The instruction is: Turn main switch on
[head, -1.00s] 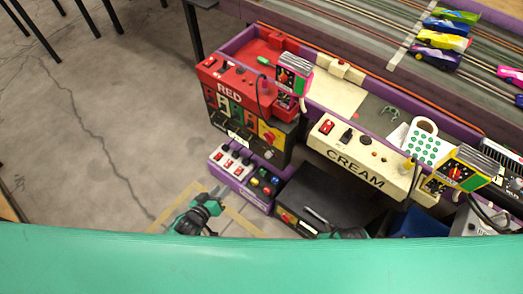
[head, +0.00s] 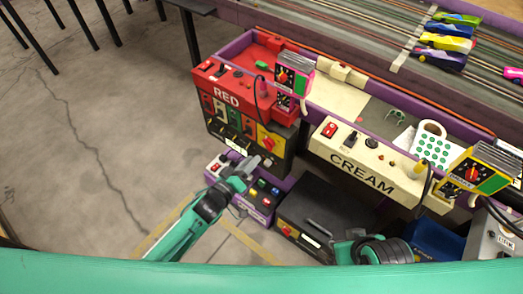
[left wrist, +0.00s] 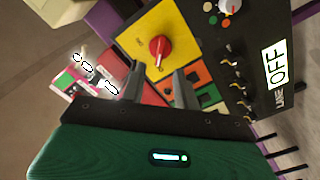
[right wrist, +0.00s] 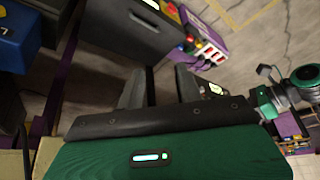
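The main switch looks to be a red rotary knob (left wrist: 159,50) on a yellow plate (left wrist: 139,36); in the head view the knob (head: 268,141) is on the black panel (head: 219,131) under the red RED box (head: 226,94). A white label reading OFF (left wrist: 277,64) is on this panel. My left gripper (head: 249,167) is open and empty, in front of and below the knob. In the left wrist view its fingers (left wrist: 160,82) are apart, with the knob just beyond their tips. My right gripper (right wrist: 160,80) is open and empty, low at the front of the head view.
A purple box (head: 258,205) with coloured buttons stands below the panel, close under my left gripper. A black box (head: 315,212) is to its right, below the CREAM box (head: 362,172). A blue bin (head: 436,240) is farther right. Open floor (head: 90,170) lies left.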

